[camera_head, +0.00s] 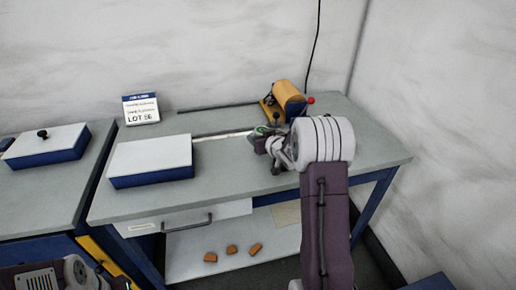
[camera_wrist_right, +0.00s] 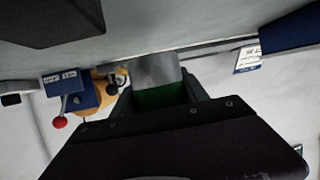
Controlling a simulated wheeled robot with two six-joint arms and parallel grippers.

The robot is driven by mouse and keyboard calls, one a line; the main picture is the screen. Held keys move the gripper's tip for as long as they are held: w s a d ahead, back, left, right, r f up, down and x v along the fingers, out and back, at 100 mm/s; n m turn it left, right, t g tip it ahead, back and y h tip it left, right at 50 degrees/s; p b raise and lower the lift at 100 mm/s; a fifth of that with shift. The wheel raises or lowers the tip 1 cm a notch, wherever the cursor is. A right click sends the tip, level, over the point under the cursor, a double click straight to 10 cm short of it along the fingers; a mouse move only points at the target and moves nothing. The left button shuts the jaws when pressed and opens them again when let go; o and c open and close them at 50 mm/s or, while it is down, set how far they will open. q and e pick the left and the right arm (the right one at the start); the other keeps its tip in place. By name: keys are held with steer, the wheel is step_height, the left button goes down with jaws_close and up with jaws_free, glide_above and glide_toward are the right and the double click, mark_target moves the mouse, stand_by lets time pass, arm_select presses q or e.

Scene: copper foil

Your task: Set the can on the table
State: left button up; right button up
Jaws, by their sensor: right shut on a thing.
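The can (camera_wrist_right: 157,72), silver with a green band, shows in the right wrist view between the fingers of my right gripper (camera_wrist_right: 160,100), which is shut on it. In the head view my right gripper (camera_head: 268,144) is over the right part of the table (camera_head: 240,178), and the can is mostly hidden by the hand and wrist. I cannot tell whether the can touches the tabletop. Part of my left arm shows at the lower left corner of the head view; its gripper (camera_head: 118,282) is barely in frame and its jaws cannot be made out.
An orange roller device (camera_head: 289,97) with a red knob stands behind my right gripper. A white-topped blue box (camera_head: 150,161) is on the left of the table, with a LOT 86 sign (camera_head: 141,109) behind it. The front middle of the tabletop is clear.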

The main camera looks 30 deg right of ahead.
step_height(320, 180, down, 4)
steer(key=shift+d+f+b, duration=0.1)
steer(key=shift+b, duration=0.5)
steer(key=o, duration=1.6)
steer(key=shift+r, duration=0.2)
steer(key=p+v, duration=0.1)
steer(key=v, duration=1.1)
steer(key=shift+f, duration=0.1)
